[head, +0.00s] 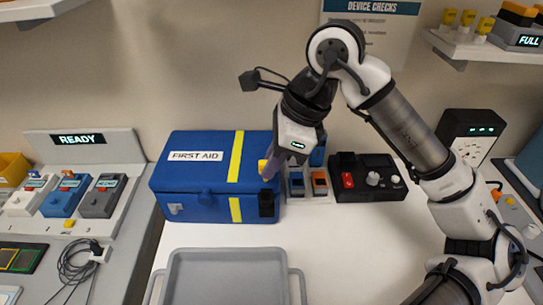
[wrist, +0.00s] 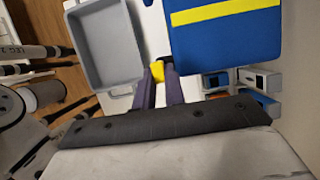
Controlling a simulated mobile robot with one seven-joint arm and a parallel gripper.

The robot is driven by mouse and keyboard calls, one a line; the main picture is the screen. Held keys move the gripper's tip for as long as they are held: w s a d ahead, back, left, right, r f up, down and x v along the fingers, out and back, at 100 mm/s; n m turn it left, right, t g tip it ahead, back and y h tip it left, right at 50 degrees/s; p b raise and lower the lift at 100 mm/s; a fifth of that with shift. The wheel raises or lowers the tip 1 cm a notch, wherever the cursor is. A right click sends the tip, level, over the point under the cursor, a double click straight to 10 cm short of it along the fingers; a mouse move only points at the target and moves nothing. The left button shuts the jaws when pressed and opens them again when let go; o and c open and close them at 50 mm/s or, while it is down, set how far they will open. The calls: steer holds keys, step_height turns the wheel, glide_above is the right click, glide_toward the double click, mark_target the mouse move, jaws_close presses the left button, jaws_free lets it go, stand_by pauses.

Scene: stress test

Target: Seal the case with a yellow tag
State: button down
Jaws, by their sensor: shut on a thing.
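The blue first aid case (head: 205,205) stands on the white table with its lid down. A yellow band runs over it, and it also shows in the wrist view (wrist: 225,50). A silver latch (head: 176,208) is on its front left, and a black latch (head: 266,204) is on its front right. My gripper (head: 268,170) is shut on a small yellow tag (head: 263,166), just above the black latch at the case's front right corner. The tag shows between the purple fingers in the wrist view (wrist: 157,72). I cannot tell whether the tag touches the case.
A grey tray (head: 228,254) lies in front of the case. Small blue and orange-topped units (head: 319,184) and a black control box (head: 368,192) stand to the right. More yellow tags (head: 467,17) are on the upper right shelf.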

mark_target(273, 198)
steer(key=shift+f+b, duration=0.7)
steer(key=shift+f, duration=1.15)
steer(key=shift+r, duration=0.15)
steer(key=shift+b, duration=0.75)
steer(key=shift+f+b, duration=1.45)
steer(key=shift+b, duration=0.1)
steer(key=c, duration=1.4)
jaws_free()
steer(key=shift+r, duration=0.15)
steer(key=v, duration=1.3)
steer(key=shift+d+r+b, duration=0.25)
steer(key=shift+b, duration=0.15)
